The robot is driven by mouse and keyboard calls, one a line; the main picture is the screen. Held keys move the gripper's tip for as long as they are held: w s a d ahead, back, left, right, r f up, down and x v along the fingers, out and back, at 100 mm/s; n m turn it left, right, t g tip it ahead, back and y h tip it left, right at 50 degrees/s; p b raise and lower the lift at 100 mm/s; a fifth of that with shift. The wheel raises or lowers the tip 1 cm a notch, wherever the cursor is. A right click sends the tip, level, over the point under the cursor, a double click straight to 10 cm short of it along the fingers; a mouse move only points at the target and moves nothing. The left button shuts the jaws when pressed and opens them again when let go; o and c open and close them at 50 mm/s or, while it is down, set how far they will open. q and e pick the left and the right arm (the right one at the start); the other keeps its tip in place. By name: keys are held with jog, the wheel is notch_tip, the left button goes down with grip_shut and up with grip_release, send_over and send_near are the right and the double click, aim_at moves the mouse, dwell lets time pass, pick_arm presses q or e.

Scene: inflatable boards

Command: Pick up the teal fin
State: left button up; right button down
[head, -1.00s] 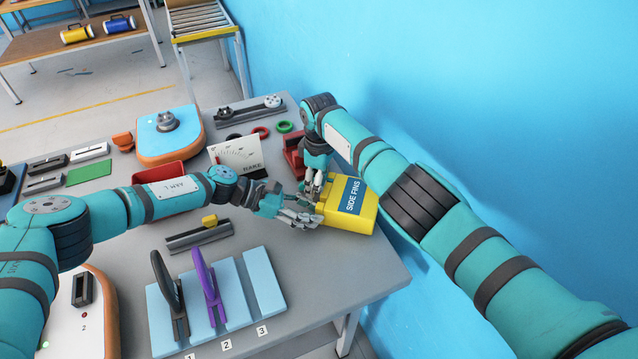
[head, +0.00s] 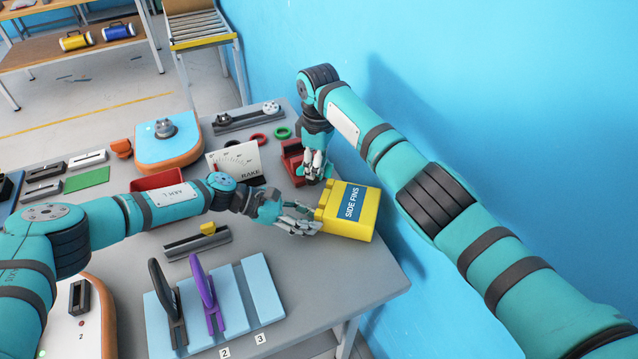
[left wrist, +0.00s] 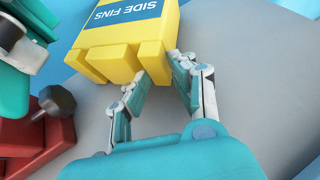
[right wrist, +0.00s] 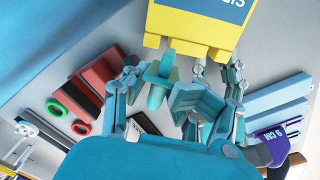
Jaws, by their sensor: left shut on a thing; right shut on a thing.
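The teal fin (right wrist: 158,75) shows in the right wrist view as a small teal piece between the fingers of my right gripper (right wrist: 155,90). My right gripper is shut on it, beside the box's far end; the fin is hard to make out in the head view, where that gripper (head: 315,172) points down. The yellow SIDE FINS box (head: 348,211) sits near the table's right edge. My left gripper (head: 306,222) is shut on the box's left side; the left wrist view shows its fingers (left wrist: 160,78) at a yellow tab of the box (left wrist: 120,45).
A red holder (head: 291,158) stands just behind my right gripper. A gauge card marked RAKE (head: 236,162) stands left of it. A light-blue rack (head: 262,290) with a black fin and a purple fin (head: 203,288) is at the front. The blue wall is close on the right.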

pick_arm(q)
jog(key=shift+a+f, duration=0.15)
jog(key=shift+f, duration=0.1)
pick_arm(e)
notch_tip(320, 180, up, 20)
jog(key=shift+r, duration=0.25)
pick_arm(q)
jog(key=o, duration=0.9)
jog(key=shift+o, duration=0.2)
pick_arm(e)
jog(key=shift+w+a+f, duration=0.1)
pick_arm(q)
jog(key=shift+r, duration=0.15)
jog(key=shift+r, duration=0.1)
